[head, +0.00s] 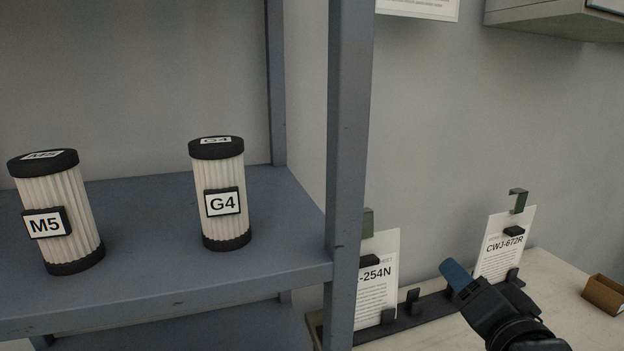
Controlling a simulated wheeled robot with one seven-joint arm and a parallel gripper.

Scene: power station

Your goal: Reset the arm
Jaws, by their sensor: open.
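My gripper (457,276) shows at the lower right, seen from the side with a blue tip and a black body. It is open, and I see nothing held in it. It appears in front of the gap between two document sheets. My dark wrist runs down out of the bottom edge. The far finger is hidden or overlapped.
A blue-grey shelf (170,285) holds filter cartridges M5 (72,245) and G4 (222,165). Its upright post (348,150) stands left of my arm. Sheets -254N (378,300) and CWJ-672R (503,255) stand in a dark rack. A brown box (604,295) sits at right.

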